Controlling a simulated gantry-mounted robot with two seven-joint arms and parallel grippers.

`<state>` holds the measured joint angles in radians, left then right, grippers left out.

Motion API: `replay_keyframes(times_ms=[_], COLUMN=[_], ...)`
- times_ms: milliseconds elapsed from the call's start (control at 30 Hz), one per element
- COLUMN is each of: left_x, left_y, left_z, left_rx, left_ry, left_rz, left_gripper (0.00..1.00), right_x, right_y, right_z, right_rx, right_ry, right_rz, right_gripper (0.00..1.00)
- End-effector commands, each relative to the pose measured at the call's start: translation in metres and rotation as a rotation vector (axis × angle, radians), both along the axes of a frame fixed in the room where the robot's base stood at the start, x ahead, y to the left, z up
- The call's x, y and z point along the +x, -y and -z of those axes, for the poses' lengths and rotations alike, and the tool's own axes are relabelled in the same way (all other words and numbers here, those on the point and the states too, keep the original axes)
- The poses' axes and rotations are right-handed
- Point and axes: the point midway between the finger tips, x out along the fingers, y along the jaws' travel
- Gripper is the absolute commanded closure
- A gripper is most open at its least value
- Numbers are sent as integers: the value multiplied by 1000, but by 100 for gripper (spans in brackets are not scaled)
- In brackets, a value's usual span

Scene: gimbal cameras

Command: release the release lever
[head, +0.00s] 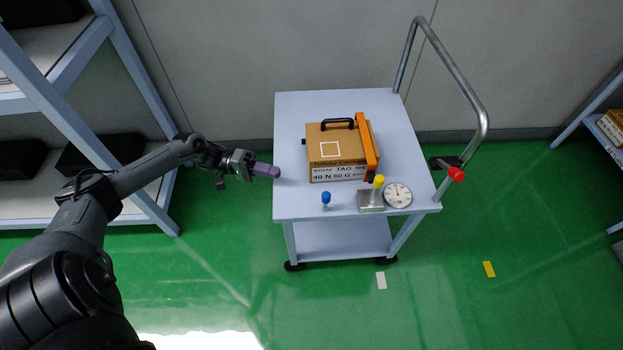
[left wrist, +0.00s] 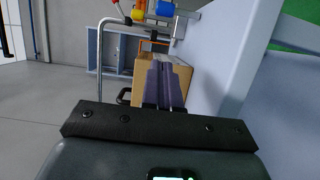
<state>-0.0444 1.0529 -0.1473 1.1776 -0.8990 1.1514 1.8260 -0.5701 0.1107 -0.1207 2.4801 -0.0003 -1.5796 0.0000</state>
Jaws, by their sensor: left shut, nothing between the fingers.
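My left gripper (head: 267,170) has purple fingers that are shut with nothing between them. It is at the left edge of the cart top, apart from the box. In the left wrist view the shut fingers (left wrist: 163,85) point toward the box (left wrist: 184,70). A red-tipped lever (head: 454,172) sticks out from a dark bracket at the right, on the cart's handle post. A yellow knob (head: 379,181) stands on a small metal block beside a dial gauge (head: 397,195). I cannot tell for certain which one is the release lever. My right gripper is not in view.
The cardboard box (head: 335,170) has a black handle and an orange strap (head: 365,145). A blue-topped piece (head: 326,198) stands at the cart's front. The cart top (head: 300,110) is clear behind the box. A tubular handle (head: 470,90) rises at the right; shelves stand left.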

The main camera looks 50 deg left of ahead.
Motion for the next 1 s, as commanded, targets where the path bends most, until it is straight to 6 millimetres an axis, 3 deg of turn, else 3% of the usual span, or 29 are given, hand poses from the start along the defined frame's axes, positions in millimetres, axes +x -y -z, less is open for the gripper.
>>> replay_keyframes(times_ms=[567,1000], left_x=[5,44], left_y=[7,70], left_z=[0,2], left_rx=[3,1], left_ry=[4,7], left_rz=[1,1], left_gripper=[100,100], right_x=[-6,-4], right_y=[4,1], right_z=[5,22], right_rx=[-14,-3], right_ry=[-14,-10], right_rz=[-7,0], right_gripper=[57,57])
